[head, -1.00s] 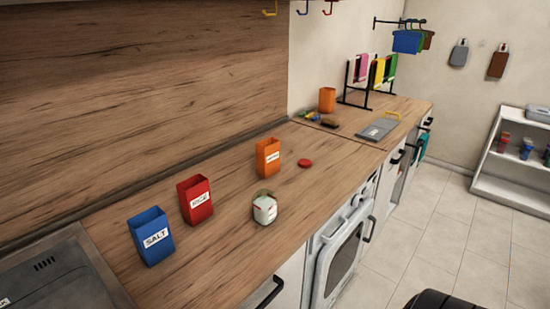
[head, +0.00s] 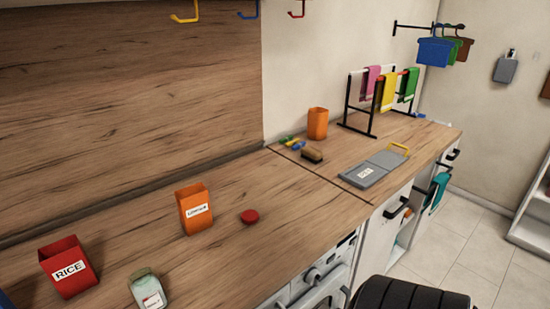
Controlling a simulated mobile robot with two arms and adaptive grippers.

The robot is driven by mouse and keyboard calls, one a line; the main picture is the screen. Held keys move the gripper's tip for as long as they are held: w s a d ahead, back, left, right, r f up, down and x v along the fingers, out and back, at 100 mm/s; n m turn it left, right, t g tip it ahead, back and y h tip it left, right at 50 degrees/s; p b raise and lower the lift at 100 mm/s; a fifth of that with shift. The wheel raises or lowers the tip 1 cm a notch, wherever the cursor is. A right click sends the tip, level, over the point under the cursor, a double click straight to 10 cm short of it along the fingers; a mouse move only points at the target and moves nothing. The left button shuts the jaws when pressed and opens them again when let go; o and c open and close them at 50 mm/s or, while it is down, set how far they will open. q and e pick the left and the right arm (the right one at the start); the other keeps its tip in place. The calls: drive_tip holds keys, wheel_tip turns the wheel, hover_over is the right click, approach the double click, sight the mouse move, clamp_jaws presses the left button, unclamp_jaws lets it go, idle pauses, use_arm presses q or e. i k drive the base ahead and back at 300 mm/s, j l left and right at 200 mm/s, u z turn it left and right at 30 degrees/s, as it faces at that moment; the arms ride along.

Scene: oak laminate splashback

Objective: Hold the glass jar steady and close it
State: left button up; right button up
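The glass jar (head: 148,292) stands upright on the wooden counter near the bottom edge of the head view. It is clear and greenish with a white label, and its top looks uncovered. A round red lid (head: 249,217) lies flat on the counter, to the right of and behind the jar, apart from it. Neither of my grippers shows in the head view.
An orange canister (head: 195,210) stands behind the jar, and a red RICE canister (head: 69,268) to its left. Farther right are a brush (head: 312,155), an orange cup (head: 317,124), a grey board (head: 375,169) and a towel rack (head: 360,131). Counter around the lid is clear.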

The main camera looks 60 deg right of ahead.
sight(146, 287)
drive_tip(key=k+l, duration=0.1)
drive_tip(key=l, duration=0.75)
drive_tip(key=k+l, duration=0.15)
drive_tip(key=l, duration=0.25)
drive_tip(key=k+l, duration=0.1)
drive_tip(key=l, duration=0.35)
